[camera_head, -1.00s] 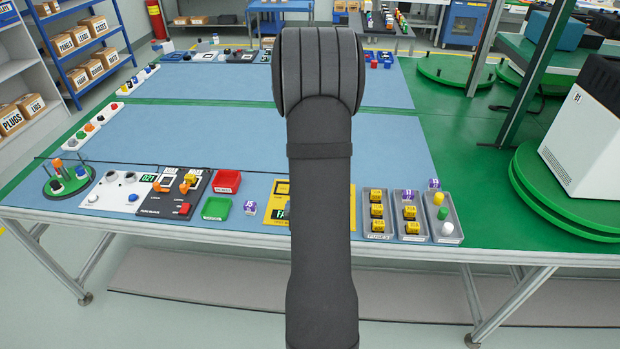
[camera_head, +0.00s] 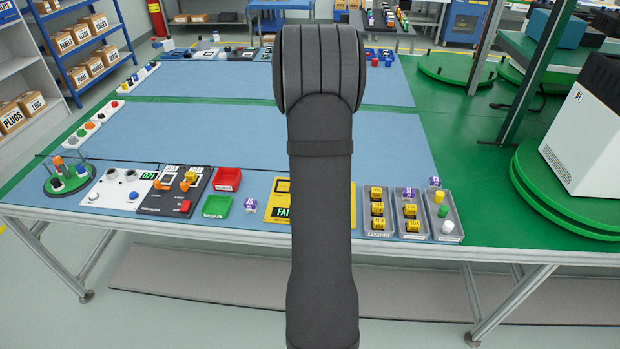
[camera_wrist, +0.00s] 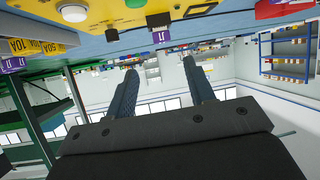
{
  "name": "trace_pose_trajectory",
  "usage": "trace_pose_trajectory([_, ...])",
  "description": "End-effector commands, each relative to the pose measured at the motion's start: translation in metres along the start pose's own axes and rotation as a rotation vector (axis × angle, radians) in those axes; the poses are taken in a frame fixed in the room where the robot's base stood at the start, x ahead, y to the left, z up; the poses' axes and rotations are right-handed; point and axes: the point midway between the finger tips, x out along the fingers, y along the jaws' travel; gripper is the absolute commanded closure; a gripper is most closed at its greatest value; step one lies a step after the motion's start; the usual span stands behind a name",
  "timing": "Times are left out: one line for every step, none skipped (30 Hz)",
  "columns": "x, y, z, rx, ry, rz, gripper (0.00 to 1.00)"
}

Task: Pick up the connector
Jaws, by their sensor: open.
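My gripper (camera_wrist: 160,66) is open, with its two dark fingers apart and nothing between them. In the head view my arm hides it. Several small purple blocks with white labels look like connectors; which one is meant, I cannot tell. In the head view one (camera_head: 250,204) lies on the mat right of the green tray, one (camera_head: 408,193) is in the middle grey tray, and one (camera_head: 434,182) is behind the right grey tray.
Grey trays (camera_head: 378,236) hold yellow blocks and coloured pegs. A yellow panel (camera_head: 279,205) is partly hidden by my arm. Red (camera_head: 227,180) and green (camera_head: 216,206) trays, a dark switch panel (camera_head: 160,200) and a small green turntable (camera_head: 68,182) stand left. The mat's middle is clear.

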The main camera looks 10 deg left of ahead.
Motion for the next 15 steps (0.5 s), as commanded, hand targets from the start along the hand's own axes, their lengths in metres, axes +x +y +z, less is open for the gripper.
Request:
trace_pose_trajectory([0.012,0.000,-0.003,-0.035,-0.025,-0.002,0.51])
trace_pose_trajectory([0.020,0.000,-0.004,-0.062,-0.046,-0.005,0.51])
trace_pose_trajectory([0.031,0.000,-0.005,-0.103,-0.078,-0.009,0.51])
trace_pose_trajectory([0.040,0.000,-0.007,-0.136,-0.104,-0.014,0.51])
trace_pose_trajectory([0.048,-0.001,-0.009,-0.171,-0.130,-0.020,0.51])
trace_pose_trajectory([0.059,-0.001,-0.011,-0.218,-0.167,-0.030,0.51])
trace_pose_trajectory([0.067,-0.001,-0.014,-0.253,-0.193,-0.038,0.51])
trace_pose_trajectory([0.074,-0.001,-0.016,-0.288,-0.219,-0.047,0.51])
trace_pose_trajectory([0.083,-0.001,-0.019,-0.333,-0.255,-0.061,0.51])
trace_pose_trajectory([0.089,-0.001,-0.022,-0.368,-0.281,-0.072,0.51])
trace_pose_trajectory([0.095,-0.001,-0.025,-0.402,-0.308,-0.085,0.51])
trace_pose_trajectory([0.102,-0.001,-0.030,-0.448,-0.342,-0.103,0.51])
trace_pose_trajectory([0.107,-0.001,-0.033,-0.481,-0.368,-0.117,0.51])
trace_pose_trajectory([0.112,0.000,-0.037,-0.515,-0.394,-0.133,0.51])
trace_pose_trajectory([0.117,0.000,-0.043,-0.560,-0.426,-0.155,0.51])
